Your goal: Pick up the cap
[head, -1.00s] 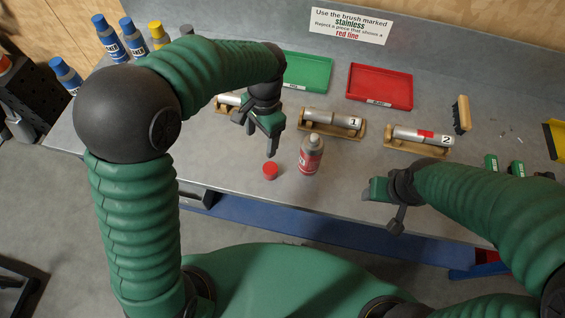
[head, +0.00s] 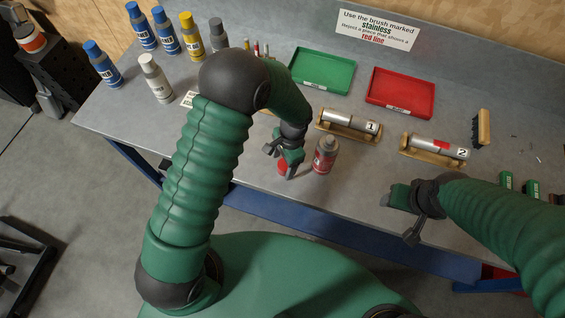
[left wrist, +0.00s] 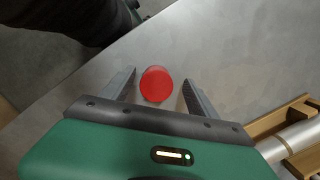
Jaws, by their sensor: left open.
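The red cap (head: 282,167) lies on the grey bench near its front edge, just left of a red and grey spray can (head: 325,155). My left gripper (head: 287,172) is over the cap and partly hides it in the head view. In the left wrist view the cap (left wrist: 156,84) shows between the two open fingers (left wrist: 158,88), with a gap on each side. Whether the fingertips are down at the cap's height I cannot tell. My right gripper (head: 388,198) is over the bench's front edge at the right, away from the cap; its fingers are not clear.
The spray can stands close to the right of my left gripper. Wooden cradles hold metal cylinders 1 (head: 350,123) and 2 (head: 436,148) behind. Green (head: 322,85) and red (head: 400,108) trays lie farther back. Several bottles stand at the back left.

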